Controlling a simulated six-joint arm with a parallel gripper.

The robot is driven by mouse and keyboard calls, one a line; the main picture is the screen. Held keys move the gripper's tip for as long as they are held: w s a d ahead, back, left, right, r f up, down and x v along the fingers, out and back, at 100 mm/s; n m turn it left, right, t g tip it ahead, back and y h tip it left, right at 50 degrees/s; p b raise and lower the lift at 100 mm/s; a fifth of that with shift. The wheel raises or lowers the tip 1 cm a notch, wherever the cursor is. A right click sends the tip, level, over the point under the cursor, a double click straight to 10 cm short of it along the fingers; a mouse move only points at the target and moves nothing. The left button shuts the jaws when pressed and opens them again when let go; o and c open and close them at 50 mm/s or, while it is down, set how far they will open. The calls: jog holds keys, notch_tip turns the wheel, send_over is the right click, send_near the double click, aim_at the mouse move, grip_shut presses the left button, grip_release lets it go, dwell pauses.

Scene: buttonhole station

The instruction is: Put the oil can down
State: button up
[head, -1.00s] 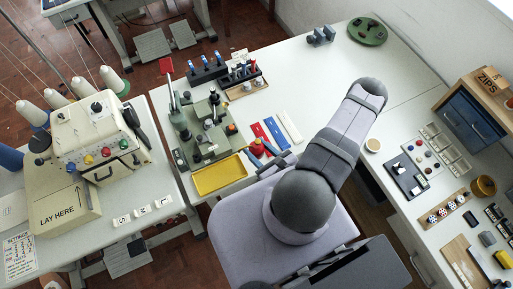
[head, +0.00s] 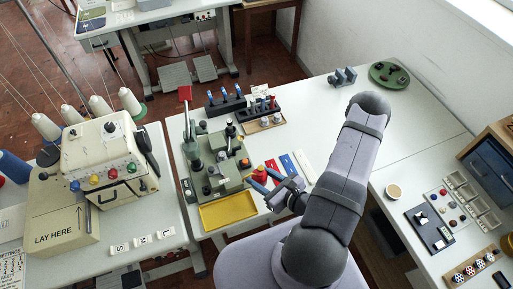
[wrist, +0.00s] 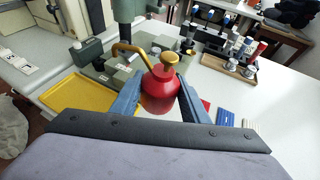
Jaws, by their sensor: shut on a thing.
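The oil can is a small red can (wrist: 160,95) with a brass spout and cap. In the wrist view it stands upright between the two blue fingers of my gripper (wrist: 158,100), which is shut on it. In the head view the oil can (head: 259,175) is at the fingertips of my gripper (head: 262,182), by the right side of the yellow tray (head: 228,212). I cannot tell whether the can's base touches the table; its lower part is hidden in the wrist view by my own wrist.
The green-grey buttonhole machine (head: 215,160) stands just behind the tray. Red, blue and white strips (head: 289,166) lie right of the can.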

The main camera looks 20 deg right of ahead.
jog(key=w+n+y+b, duration=0.1)
jog(key=w+b, duration=0.1)
jog(key=w, duration=0.1)
jog(key=w+r+n+g+y+b, duration=0.1)
jog(key=w+b, duration=0.2)
jog(key=w, duration=0.1)
jog(key=w+a+r+n+b, duration=0.1)
jog(key=w+b, duration=0.2)
jog(key=w, duration=0.1)
jog(key=shift+r+y, duration=0.15)
jog(key=shift+y, duration=0.25)
jog(key=w+r+b, duration=0.4)
jog(key=w+r, duration=0.1)
jog(key=w, duration=0.2)
jog(key=m+t+h, duration=0.2)
jog(key=m+h, duration=0.4)
send_over(256, 140)
jog(key=shift+f, duration=1.7)
jog(key=shift+f, duration=0.1)
jog(key=shift+f+p, duration=1.15)
jog(key=shift+f, duration=3.75)
jog(key=shift+f, duration=0.15)
